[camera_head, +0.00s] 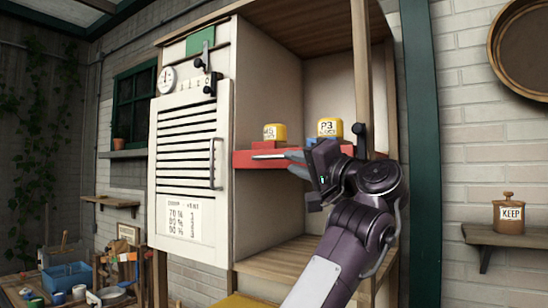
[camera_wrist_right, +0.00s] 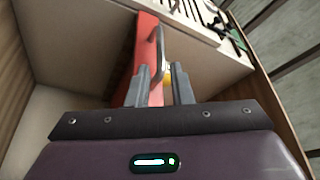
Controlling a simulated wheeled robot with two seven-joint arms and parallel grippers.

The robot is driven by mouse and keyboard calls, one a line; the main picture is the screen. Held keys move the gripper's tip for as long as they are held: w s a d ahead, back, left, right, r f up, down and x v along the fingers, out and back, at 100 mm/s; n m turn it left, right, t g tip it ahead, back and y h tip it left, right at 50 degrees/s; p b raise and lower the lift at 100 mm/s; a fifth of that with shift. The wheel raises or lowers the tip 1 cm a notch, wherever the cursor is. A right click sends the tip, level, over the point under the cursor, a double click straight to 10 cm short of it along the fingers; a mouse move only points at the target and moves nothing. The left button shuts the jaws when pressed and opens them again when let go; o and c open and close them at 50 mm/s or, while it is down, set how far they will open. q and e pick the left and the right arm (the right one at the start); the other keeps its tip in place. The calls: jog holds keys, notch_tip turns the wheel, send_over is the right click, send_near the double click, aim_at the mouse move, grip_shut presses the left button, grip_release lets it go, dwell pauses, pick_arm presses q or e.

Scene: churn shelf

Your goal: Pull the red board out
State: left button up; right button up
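The red board (camera_head: 243,160) lies in the cabinet's middle opening, its red front edge facing out. In the right wrist view the board (camera_wrist_right: 147,36) runs up from between and behind my fingers. A grey metal handle (camera_head: 268,156) stands out from its front; it also shows in the right wrist view (camera_wrist_right: 160,48). My right gripper (camera_head: 298,162) is at the right part of the board's front. In the right wrist view its fingers (camera_wrist_right: 162,80) are apart, with the handle's near end at the gap between the tips. Contact cannot be told. My left gripper is out of view.
Yellow-topped jars (camera_head: 330,128) stand behind the board's front edge. The louvred white door (camera_head: 190,175) is on the left, and a wooden post (camera_head: 361,70) is on the right. A wooden shelf (camera_head: 285,262) lies below. A KEEP jar (camera_head: 510,214) stands on a wall shelf at right.

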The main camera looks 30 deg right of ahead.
aim_at(273, 157)
jog(key=p+x, duration=0.4)
jog(key=x, duration=0.3)
jog(key=shift+w+r, duration=0.1)
jog(key=shift+w, duration=0.4)
jog(key=shift+c, duration=0.4)
grip_shut()
